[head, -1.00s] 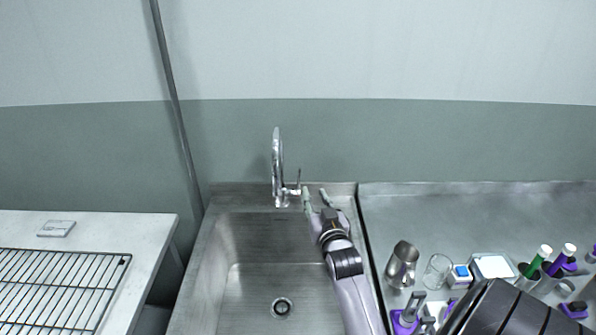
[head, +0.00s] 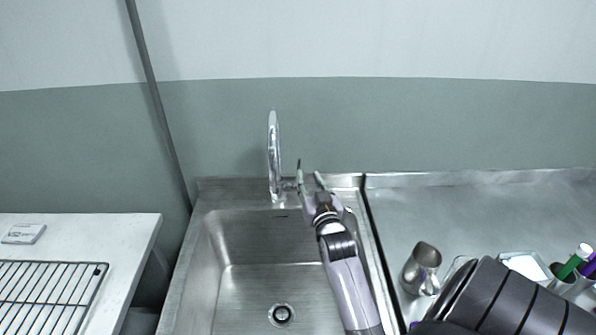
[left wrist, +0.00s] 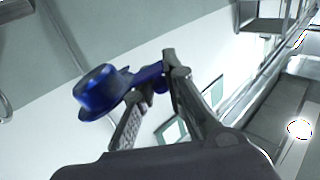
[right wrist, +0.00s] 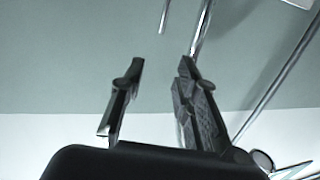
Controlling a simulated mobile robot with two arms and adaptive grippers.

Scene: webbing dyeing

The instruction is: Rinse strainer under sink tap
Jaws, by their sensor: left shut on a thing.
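The steel tap (head: 274,155) stands at the back of the sink (head: 245,237). My right gripper (head: 309,173) is open just right of the tap, its fingers pointing up near the tap's lever. In the right wrist view its fingers (right wrist: 162,65) are apart with nothing held between them. In the left wrist view, my left gripper (left wrist: 152,80) is shut on the narrow handle end of a blue strainer (left wrist: 98,92) with a cup-like body. The strainer and left gripper do not show in the head view. I see no water running from the tap.
A steel counter (head: 480,205) lies right of the sink, with a metal jug (head: 421,268), a white tray (head: 525,265) and capped tubes (head: 575,260). A white table (head: 120,235) with a wire rack (head: 45,290) is at left. The basin around the drain is empty.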

